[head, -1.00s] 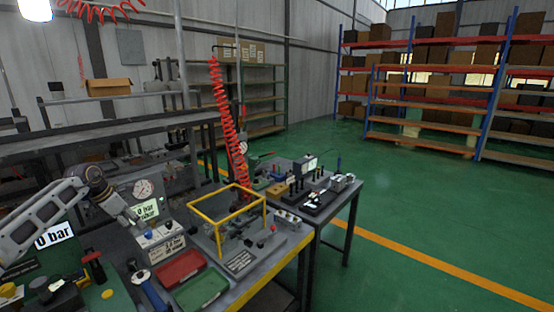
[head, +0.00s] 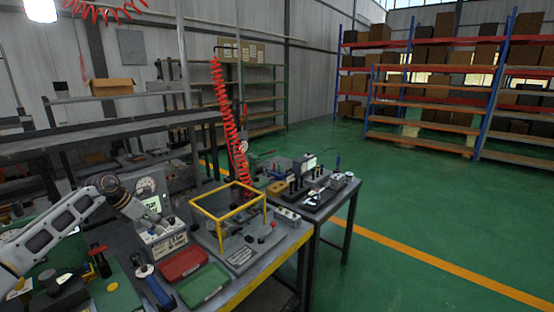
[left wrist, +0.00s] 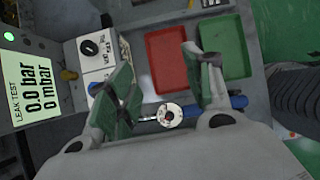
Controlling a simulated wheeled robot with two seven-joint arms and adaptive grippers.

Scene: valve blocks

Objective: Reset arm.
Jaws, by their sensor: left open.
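My left gripper (head: 143,215) hangs over the left bench in the head view, in front of the leak-test unit. In the left wrist view its two fingers (left wrist: 164,88) stand wide apart, with nothing held between them. A round white gauge-like disc (left wrist: 168,115) shows below, between the fingers, in line with a blue-handled tool (left wrist: 238,102) lying on the bench. The blue handle also shows in the head view (head: 157,293). The leak-test display (left wrist: 36,106) reads 0.0 bar and 0 mbar. My right gripper is in neither view.
A red tray (head: 184,263) and a green tray (head: 204,286) lie near the bench front. A yellow frame (head: 228,213) stands right of them. A second table (head: 318,210) holds black fixtures. A red coiled hose (head: 228,115) hangs behind. The green floor at right is clear.

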